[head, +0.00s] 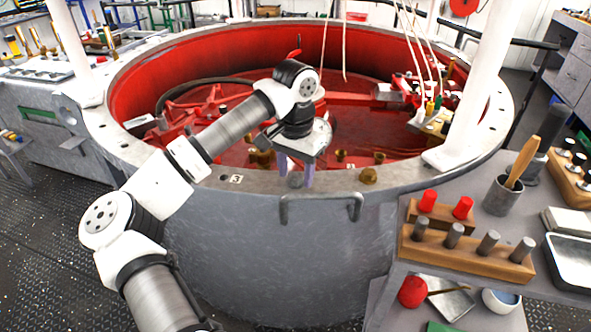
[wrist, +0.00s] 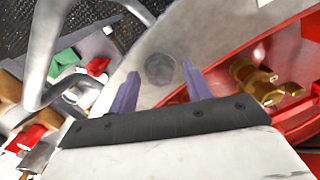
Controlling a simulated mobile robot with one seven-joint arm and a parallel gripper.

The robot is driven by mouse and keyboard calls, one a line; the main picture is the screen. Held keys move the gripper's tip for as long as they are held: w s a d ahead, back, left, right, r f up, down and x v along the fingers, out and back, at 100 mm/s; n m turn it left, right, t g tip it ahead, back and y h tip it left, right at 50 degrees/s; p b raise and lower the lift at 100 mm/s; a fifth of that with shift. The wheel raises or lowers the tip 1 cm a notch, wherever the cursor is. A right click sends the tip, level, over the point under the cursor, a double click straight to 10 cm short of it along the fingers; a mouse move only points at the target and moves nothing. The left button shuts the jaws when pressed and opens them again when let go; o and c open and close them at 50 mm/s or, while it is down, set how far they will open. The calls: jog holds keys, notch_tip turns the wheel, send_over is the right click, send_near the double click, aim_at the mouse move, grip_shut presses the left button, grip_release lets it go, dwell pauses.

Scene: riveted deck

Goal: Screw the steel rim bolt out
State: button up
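The steel rim bolt (head: 296,180) is a grey head on the near part of the pale metal rim (head: 232,180). In the wrist view the bolt (wrist: 159,67) shows as a dull grey, roughly round head. My gripper (head: 296,171) points down over it, with one purple finger on each side. In the wrist view my gripper (wrist: 160,76) is open, with a clear gap between each finger and the bolt. The fingers do not appear to touch it. How high the fingertips are above the rim is hard to tell.
A brass bolt (head: 368,176) stands on the rim to the right. Brass fittings (wrist: 258,80) lie inside the red well. A bent handle (head: 321,199) sticks out below the rim. White posts (head: 473,95) rise from the rim. A cluttered bench (head: 385,300) stands at right.

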jog(key=c, duration=0.9)
jog(key=shift+n, duration=0.3)
